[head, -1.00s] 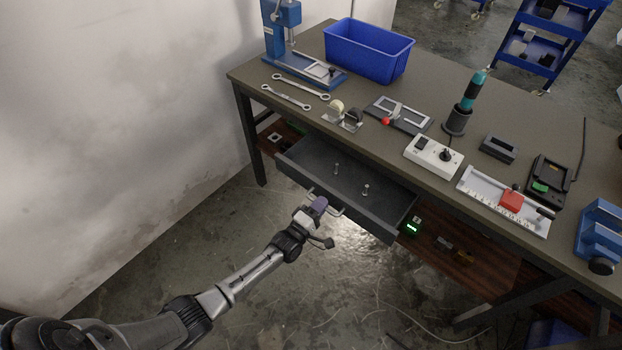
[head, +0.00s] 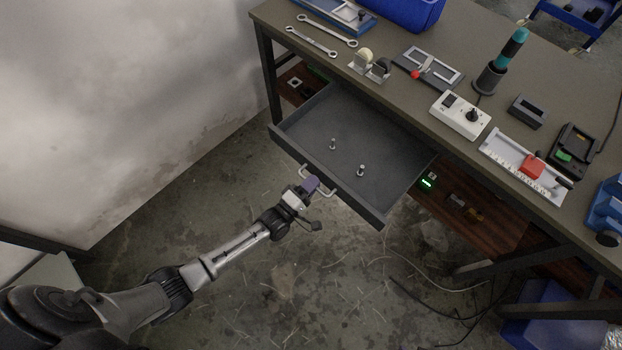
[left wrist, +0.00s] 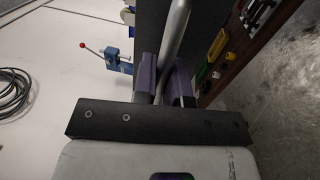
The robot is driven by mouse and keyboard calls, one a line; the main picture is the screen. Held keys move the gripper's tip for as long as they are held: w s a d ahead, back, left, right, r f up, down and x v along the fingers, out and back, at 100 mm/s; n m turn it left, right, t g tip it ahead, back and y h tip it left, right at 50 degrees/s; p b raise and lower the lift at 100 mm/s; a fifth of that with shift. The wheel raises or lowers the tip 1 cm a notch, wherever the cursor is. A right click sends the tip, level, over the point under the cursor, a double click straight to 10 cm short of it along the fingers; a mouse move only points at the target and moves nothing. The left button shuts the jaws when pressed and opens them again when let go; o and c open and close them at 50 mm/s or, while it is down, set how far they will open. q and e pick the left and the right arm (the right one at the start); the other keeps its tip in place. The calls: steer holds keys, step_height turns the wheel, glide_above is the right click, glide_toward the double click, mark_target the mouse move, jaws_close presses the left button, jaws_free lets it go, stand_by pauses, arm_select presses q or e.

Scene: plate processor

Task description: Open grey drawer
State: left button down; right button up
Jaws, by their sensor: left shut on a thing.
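The grey drawer (head: 345,152) is pulled well out from under the workbench. Two small metal pegs stand on its floor. Its light metal handle (head: 326,193) is on the front panel. My left gripper (head: 308,186) is at the handle, with its purple fingers around the bar. In the left wrist view the purple fingers (left wrist: 163,82) close on the handle bar (left wrist: 175,38) from both sides. My right gripper is out of view.
The workbench top (head: 415,105) holds wrenches, a tape holder, a white control box (head: 460,115), a screwdriver in a stand and a blue bin (head: 405,12). A brown lower shelf (head: 490,225) lies under the bench. The floor before the drawer is clear apart from cables at right.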

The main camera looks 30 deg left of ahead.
arm_select(q)
steer(key=c, duration=1.2)
jaws_free()
steer(key=p+v, duration=0.2)
steer(key=v, duration=1.1)
steer(key=shift+s+a, duration=0.2)
steer(key=shift+s, duration=0.15)
